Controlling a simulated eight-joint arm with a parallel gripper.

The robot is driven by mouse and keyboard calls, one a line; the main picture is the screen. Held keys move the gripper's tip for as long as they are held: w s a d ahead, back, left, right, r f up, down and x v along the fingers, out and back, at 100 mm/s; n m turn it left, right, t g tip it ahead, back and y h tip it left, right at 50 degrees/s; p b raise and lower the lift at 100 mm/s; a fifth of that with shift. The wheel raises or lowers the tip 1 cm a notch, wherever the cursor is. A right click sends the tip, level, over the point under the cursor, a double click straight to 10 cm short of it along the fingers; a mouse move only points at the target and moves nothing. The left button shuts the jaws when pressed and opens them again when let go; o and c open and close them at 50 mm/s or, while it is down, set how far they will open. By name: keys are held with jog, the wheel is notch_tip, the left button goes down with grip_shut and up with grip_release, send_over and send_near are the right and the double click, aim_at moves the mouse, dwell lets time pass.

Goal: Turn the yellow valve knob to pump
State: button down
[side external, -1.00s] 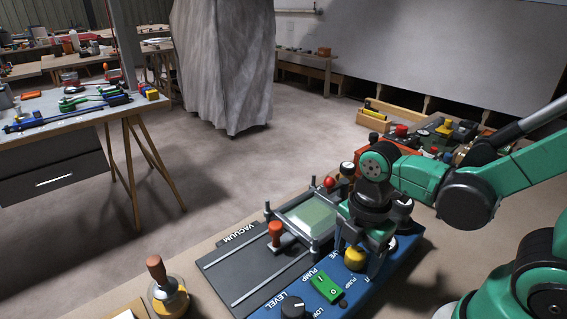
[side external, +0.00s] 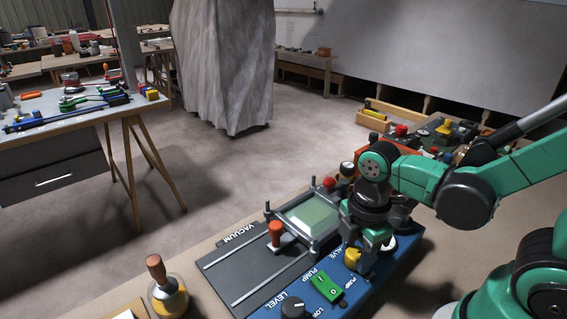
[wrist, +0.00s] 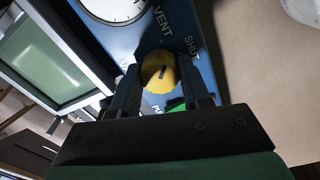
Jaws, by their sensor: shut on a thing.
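The yellow valve knob (side external: 352,257) sits on the blue panel (side external: 327,284) of the vacuum unit. In the wrist view the knob (wrist: 158,72) shows between my two dark fingers, with a dark pointer mark on its top. The words VENT and SHUT are printed above and to the right of it; the PUMP label there is mostly hidden. My gripper (side external: 362,262) points down over the panel and is shut on the knob. In the side view its fingers cover part of the knob.
A green rocker switch (side external: 327,289) and a black level knob (side external: 293,307) are in front of the gripper. A red-handled slider (side external: 276,235) and a framed glass window (side external: 312,214) lie to its left. A wooden-handled jar (side external: 166,288) stands at the front left.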

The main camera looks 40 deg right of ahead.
jog(key=m, duration=0.5)
jog(key=shift+m, duration=0.3)
jog(key=m, duration=1)
jog(key=shift+m, duration=0.4)
jog(key=m, duration=0.4)
jog(key=shift+m, duration=0.4)
jog(key=shift+c, duration=2.1)
grip_release()
jog(key=shift+r, duration=0.1)
